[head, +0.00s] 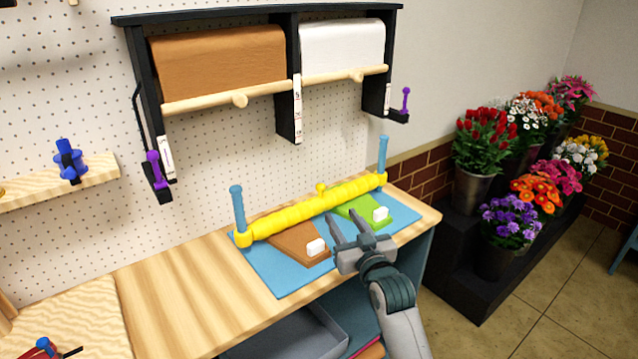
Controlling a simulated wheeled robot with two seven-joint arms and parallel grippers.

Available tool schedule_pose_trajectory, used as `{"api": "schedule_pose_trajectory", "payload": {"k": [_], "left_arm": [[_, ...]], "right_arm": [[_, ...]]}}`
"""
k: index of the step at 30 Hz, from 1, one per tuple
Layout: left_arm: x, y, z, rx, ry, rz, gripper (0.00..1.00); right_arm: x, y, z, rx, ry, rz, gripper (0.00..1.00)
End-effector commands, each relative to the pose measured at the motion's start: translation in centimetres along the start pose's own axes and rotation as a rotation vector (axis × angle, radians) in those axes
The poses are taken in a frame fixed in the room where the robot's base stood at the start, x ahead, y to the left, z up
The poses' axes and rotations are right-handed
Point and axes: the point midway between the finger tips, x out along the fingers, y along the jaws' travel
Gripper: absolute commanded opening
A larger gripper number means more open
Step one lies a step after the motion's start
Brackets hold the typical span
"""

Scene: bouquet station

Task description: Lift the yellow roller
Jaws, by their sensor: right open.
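The yellow roller (311,208) lies across the blue mat (278,280) on the wooden table. It has a blue upright handle at each end, the left one (238,207) and the right one (382,153), and a small yellow knob at its middle. My right gripper (346,225) is open and empty, in front of the roller's middle, with its fingers pointing toward it. Whether a fingertip touches the roller I cannot tell. My left gripper is not in view.
A brown board (297,243) and a green board (364,213), each with a white block, lie on the mat in front of the roller. A paper-roll rack (297,90) hangs above. Flower buckets (471,190) stand at right.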

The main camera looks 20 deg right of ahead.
Motion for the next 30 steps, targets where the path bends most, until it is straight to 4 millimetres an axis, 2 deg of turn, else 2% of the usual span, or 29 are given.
{"api": "schedule_pose_trajectory", "payload": {"k": [8, 14, 30], "left_arm": [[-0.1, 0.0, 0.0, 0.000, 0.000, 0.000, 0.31], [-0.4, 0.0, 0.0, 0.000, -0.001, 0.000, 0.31], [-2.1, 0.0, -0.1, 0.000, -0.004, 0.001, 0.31]], "right_arm": [[0.2, 0.0, 0.0, 0.000, -0.001, 0.000, 0.40], [1.5, 0.0, -0.1, 0.000, -0.001, 0.000, 0.40], [9.5, -0.1, -0.1, 0.000, -0.002, 0.000, 0.40]]}}
